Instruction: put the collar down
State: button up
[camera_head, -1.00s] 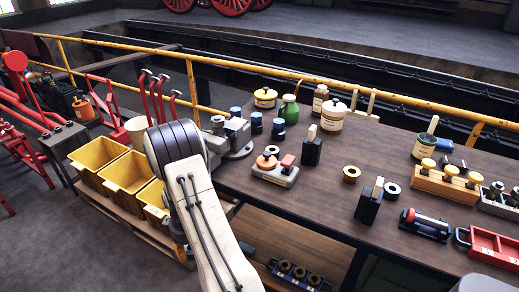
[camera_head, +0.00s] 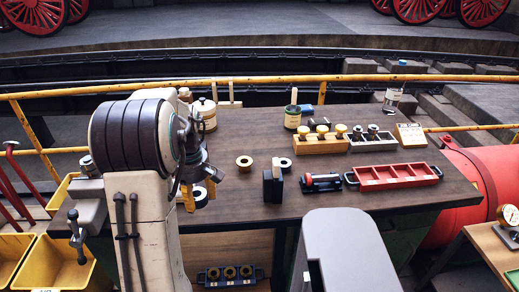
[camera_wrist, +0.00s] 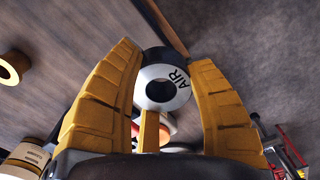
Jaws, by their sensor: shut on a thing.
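The collar (camera_wrist: 153,73) is a pale ring with a dark body, a round hole and the letters AIR on its face. My gripper (camera_wrist: 166,62) is shut on it, with a yellow finger on each side. In the head view my gripper (camera_head: 199,191) and the collar (camera_head: 201,197) are beside my arm, over the left part of the brown worktable (camera_head: 245,200). I cannot tell how high it is above the top. Part of the gripper is hidden behind my arm.
On the table are a brass ring (camera_head: 244,162), a dark ring with a pale face (camera_head: 285,163), a black block (camera_head: 272,187), a black-and-red cylinder (camera_head: 320,182), a red tray (camera_head: 398,184) and a wooden rack (camera_head: 319,147). Yellow bins (camera_head: 62,262) stand lower left.

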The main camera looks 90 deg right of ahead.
jog(key=shift+s+r, duration=0.6)
jog(key=shift+s, duration=0.25)
jog(key=shift+s+d, duration=0.2)
jog(key=shift+d, duration=0.15)
jog(key=p, duration=0.3)
send_over(222, 196)
notch_tip(222, 196, down, 7)
jog(key=shift+d+r, duration=0.1)
jog(key=shift+r, duration=0.1)
jog(key=shift+f+p, duration=0.5)
jog(key=shift+f, duration=1.55)
jog(key=shift+f, duration=0.15)
jog(key=o, duration=1.2)
notch_tip(222, 196, up, 12)
jog(key=shift+b, duration=0.35)
